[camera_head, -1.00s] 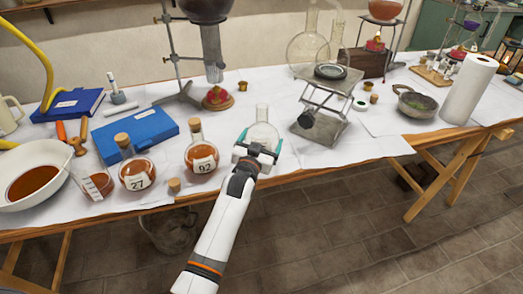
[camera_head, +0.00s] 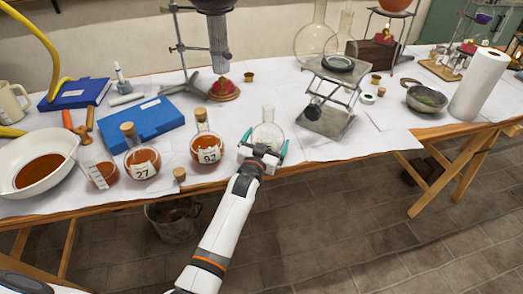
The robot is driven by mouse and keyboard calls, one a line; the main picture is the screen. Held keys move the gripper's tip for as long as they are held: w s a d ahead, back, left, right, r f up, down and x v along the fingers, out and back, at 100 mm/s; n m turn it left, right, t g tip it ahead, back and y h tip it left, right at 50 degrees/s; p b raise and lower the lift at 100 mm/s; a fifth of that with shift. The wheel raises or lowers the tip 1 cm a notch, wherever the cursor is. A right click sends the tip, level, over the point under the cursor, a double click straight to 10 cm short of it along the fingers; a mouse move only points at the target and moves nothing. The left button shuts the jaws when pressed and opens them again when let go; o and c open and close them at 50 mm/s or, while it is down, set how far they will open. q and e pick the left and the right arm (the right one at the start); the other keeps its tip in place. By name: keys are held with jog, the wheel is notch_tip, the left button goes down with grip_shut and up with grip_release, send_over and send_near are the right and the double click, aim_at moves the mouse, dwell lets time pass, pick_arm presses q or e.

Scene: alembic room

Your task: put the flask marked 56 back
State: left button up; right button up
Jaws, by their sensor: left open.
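No label reading 56 can be read. A clear round flask (camera_head: 268,130) stands upright near the table's front edge, its lower part partly hidden by my left gripper (camera_head: 263,145). The left gripper is open, with its teal fingertips to either side of the flask; I cannot tell whether they touch it. Corked flasks of red-brown liquid marked 92 (camera_head: 206,148) and 27 (camera_head: 141,160) stand to the left. My right gripper is not in view.
A white bowl (camera_head: 62,137) holds brown liquid at the left. A loose cork (camera_head: 180,174) lies near the front edge. A blue book (camera_head: 142,124) lies behind the flasks. A metal lab jack (camera_head: 327,118) stands to the right. A bucket (camera_head: 173,222) stands under the table.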

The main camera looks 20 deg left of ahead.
pick_arm(q)
jog(key=s, duration=1.1)
jog(key=shift+s+p, duration=0.35)
jog(key=shift+p, duration=0.05)
